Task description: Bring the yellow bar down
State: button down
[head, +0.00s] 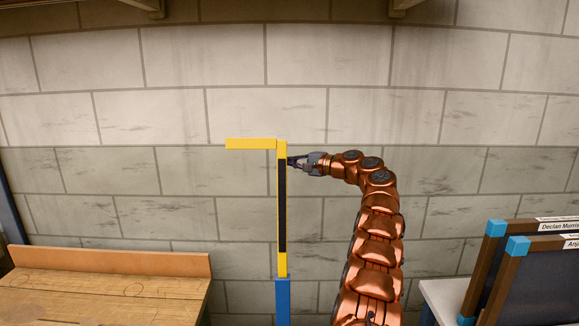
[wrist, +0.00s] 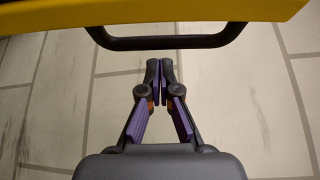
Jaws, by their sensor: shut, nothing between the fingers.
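The yellow bar (head: 282,262) stands upright against the wall side of the view. A short yellow arm (head: 250,144) sticks out to the left at its top. A long black handle (head: 282,205) runs along the upright part. In the wrist view the yellow bar (wrist: 150,10) crosses the top, with the black handle (wrist: 165,43) looped below it. My gripper (head: 289,161) is at the right of the bar, near the handle's upper end. In the wrist view its shut, empty fingers (wrist: 159,64) point at the handle's middle; whether they touch it I cannot tell.
A blue post (head: 282,300) stands below the yellow bar. A wooden bench (head: 90,295) is at the lower left. Dark framed boards with blue corners (head: 530,280) stand on a pale surface (head: 445,296) at the lower right. A block wall (head: 180,115) fills the back.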

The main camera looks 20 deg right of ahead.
jog(key=shift+s+a, duration=0.45)
jog(key=shift+s, duration=0.1)
jog(key=shift+s+a+b, duration=0.15)
jog(key=shift+s+b, duration=0.05)
jog(key=shift+b, duration=0.35)
